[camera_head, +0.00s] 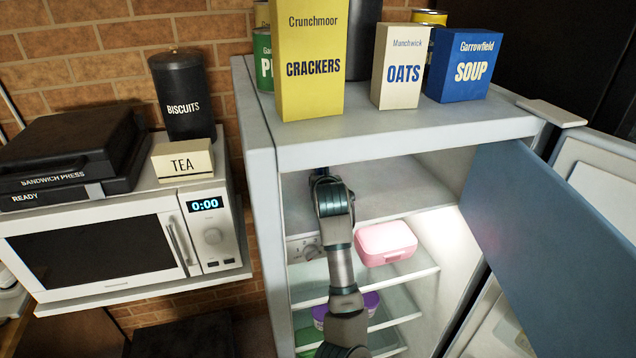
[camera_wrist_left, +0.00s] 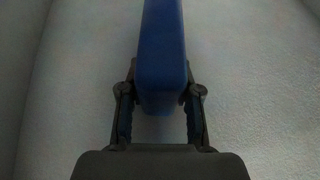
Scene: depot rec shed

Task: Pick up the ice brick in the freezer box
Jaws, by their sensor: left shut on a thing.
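The freezer box (camera_head: 405,188) is the white compartment at the top of the fridge, and its blue-grey door (camera_head: 545,235) hangs open to the right. My left arm reaches up into it from below. My left gripper (camera_head: 319,178) is inside, near the left wall, mostly hidden behind its own wrist. In the left wrist view, the left gripper (camera_wrist_left: 160,112) is shut on the ice brick (camera_wrist_left: 162,55), a blue block with rounded edges, with one finger on each side. Pale freezer surfaces surround it. In the head view the brick is almost wholly hidden by my arm. My right gripper is not in view.
Below the freezer box, a pink lunch box (camera_head: 386,242) and a purple container (camera_head: 370,303) stand on fridge shelves. A crackers box (camera_head: 310,60), oats box (camera_head: 401,65) and soup box (camera_head: 463,65) stand on top. A microwave (camera_head: 95,255) is at left.

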